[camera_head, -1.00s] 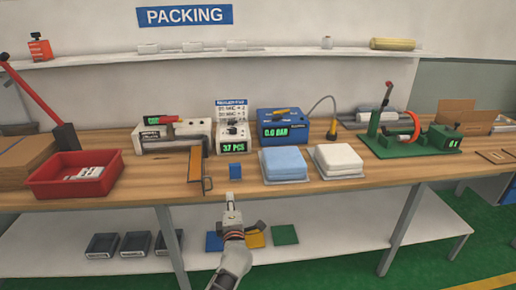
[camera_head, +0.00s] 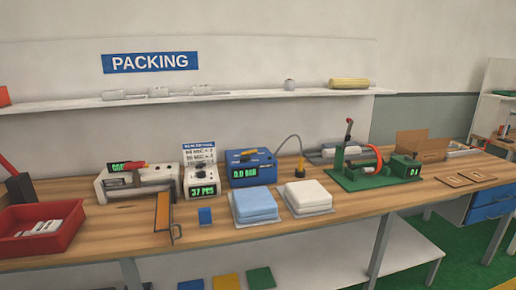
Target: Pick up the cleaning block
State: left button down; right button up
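A small blue block (camera_head: 205,216), which looks like the cleaning block, stands on the wooden workbench (camera_head: 110,244) near its front edge. It is just right of an orange-brown upright piece with a metal handle (camera_head: 163,212) and left of a light blue folded stack (camera_head: 254,204). Nothing touches the block from above. Neither of my grippers shows in the head view.
A red bin (camera_head: 40,230) stands at the left. Behind the block are a small counter device (camera_head: 200,182) and a blue box with a display (camera_head: 251,168). A white stack (camera_head: 307,194) and a green machine (camera_head: 375,170) are to the right. A shelf (camera_head: 215,104) runs along the wall.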

aim_at(205, 217)
jog(key=i+l+u, duration=0.1)
jog(key=l+u, duration=0.25)
jog(key=u, duration=0.15)
jog(key=l+u, duration=0.45)
